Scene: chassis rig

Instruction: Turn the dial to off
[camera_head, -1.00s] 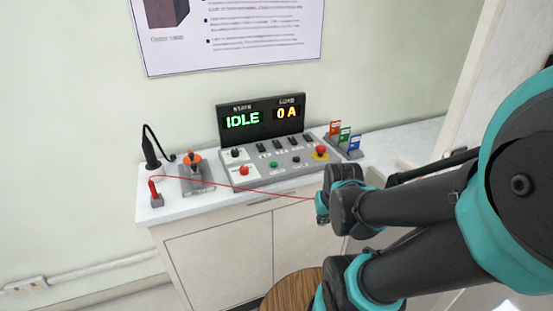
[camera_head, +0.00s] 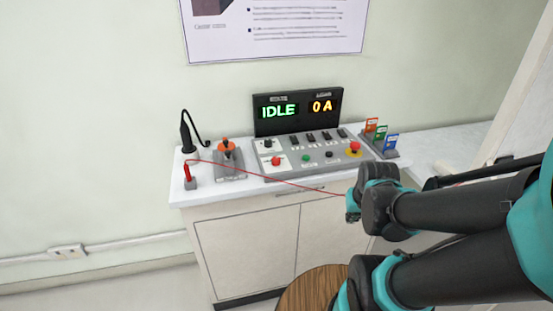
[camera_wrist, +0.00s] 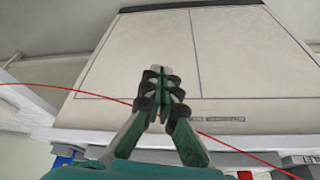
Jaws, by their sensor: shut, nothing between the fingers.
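The control panel (camera_head: 243,170) sits on the cabinet's white top, below a display (camera_head: 298,112) reading IDLE and 0 A. A small black dial (camera_head: 267,144) is at the panel's upper left, on a white plate; its pointer setting is too small to read. My gripper (camera_wrist: 161,72) shows in the wrist view with its green-and-black fingers closed together and nothing between them. The cabinet front (camera_wrist: 230,60) lies behind the fingers. In the head view my wrist is in front of the cabinet, right of and lower than the dial, apart from the panel.
A red emergency button (camera_head: 354,148), a red button (camera_head: 277,161) and several switches share the panel. A joystick box (camera_head: 229,160), red plug (camera_head: 188,174) and card holder (camera_head: 389,142) flank it. A thin red line (camera_head: 262,179) crosses the panel's front. A round wooden stool (camera_head: 312,290) stands below.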

